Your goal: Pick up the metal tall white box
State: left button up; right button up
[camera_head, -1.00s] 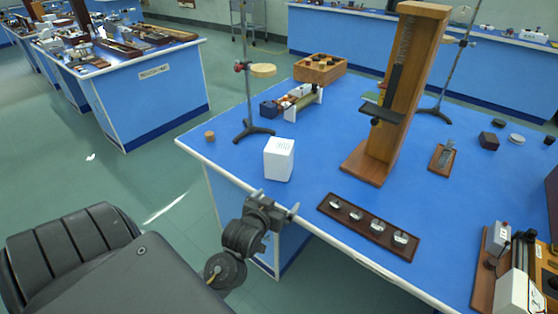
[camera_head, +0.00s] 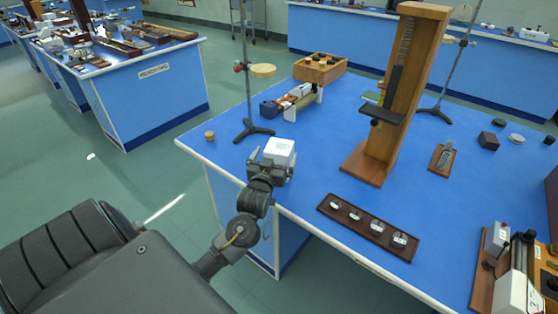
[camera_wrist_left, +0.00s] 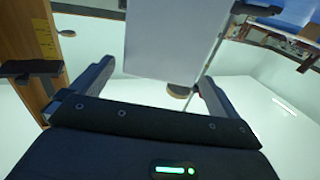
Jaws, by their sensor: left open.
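The tall white box (camera_head: 281,150) stands upright on the blue bench near its front left edge, with grey printing on its top. My left gripper (camera_head: 272,158) is at the box in the head view, hiding most of its lower part. In the left wrist view the white box (camera_wrist_left: 168,40) lies between the two spread fingers of the gripper (camera_wrist_left: 150,82). The fingers are open, with a visible gap on each side of the box. My right gripper is not in view.
A wooden stand with a scale (camera_head: 400,90) rises right of the box. A dark tray of metal weights (camera_head: 367,228) lies in front. A retort stand (camera_head: 250,100) and a small cork-like piece (camera_head: 210,135) are behind and left. Open bench surface (camera_head: 320,165) lies right of the box.

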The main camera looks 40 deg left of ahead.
aim_at(282, 140)
pick_arm(q)
jog(key=shift+w, duration=0.2)
jog(key=p+x, duration=0.1)
jog(key=x, duration=0.4)
jog(key=shift+s+f, duration=0.1)
jog(key=shift+f, duration=0.1)
jog(key=c, duration=1.6)
jog(key=shift+c, duration=0.7)
jog(key=shift+r, duration=0.1)
